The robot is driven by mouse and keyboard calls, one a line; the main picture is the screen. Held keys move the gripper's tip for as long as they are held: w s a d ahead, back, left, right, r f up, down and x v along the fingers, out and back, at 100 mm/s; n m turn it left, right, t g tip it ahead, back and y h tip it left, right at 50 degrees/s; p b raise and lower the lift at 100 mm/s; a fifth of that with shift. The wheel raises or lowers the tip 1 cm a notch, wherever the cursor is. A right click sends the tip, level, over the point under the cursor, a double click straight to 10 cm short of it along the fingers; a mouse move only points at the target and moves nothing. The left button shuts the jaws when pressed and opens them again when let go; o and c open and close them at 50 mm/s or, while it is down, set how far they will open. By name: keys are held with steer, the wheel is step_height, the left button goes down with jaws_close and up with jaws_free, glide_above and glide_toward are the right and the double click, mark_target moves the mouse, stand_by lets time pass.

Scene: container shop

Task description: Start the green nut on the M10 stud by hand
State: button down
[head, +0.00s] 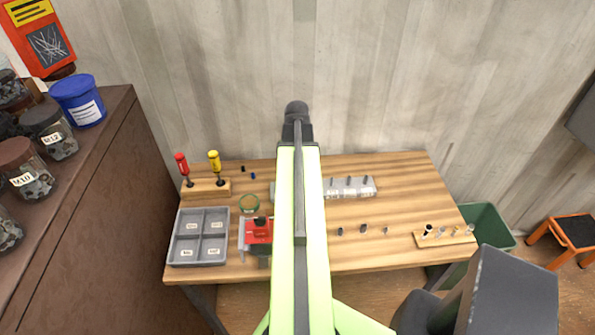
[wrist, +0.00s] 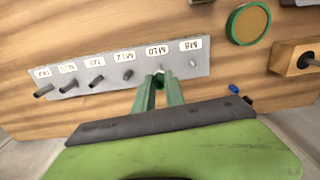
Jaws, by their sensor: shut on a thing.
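The grey stud plate (wrist: 100,82) lies on the wooden bench in the wrist view, with a row of labelled studs. The M10 label (wrist: 156,51) is second from the right, beside the M8 label (wrist: 190,46). My gripper (wrist: 159,78) has its two green fingers almost together at the M10 stud. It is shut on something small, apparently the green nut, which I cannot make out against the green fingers. The M10 stud is mostly hidden by the fingertips, so I cannot tell whether the nut touches it. In the head view, my arm hides part of the stud plate (head: 368,187).
A screwdriver stand (head: 207,188), a grey sorting tray (head: 201,262), a red vise (head: 258,231) and a green-rimmed disc (head: 249,204) stand on the left. A small blue piece (wrist: 233,89) lies near the plate. A socket strip (head: 446,239) is on the right.

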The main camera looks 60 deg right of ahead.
steer(key=shift+f+b, duration=2.35)
steer(key=m, duration=1.2)
steer(key=shift+a, duration=0.1)
steer(key=m, duration=0.3)
steer(key=shift+m, duration=0.3)
steer(key=c, duration=1.8)
jaws_free()
steer(key=shift+m, duration=0.4)
steer(key=shift+c, duration=0.2)
steer(key=o, duration=0.5)
steer(key=shift+r, duration=0.15)
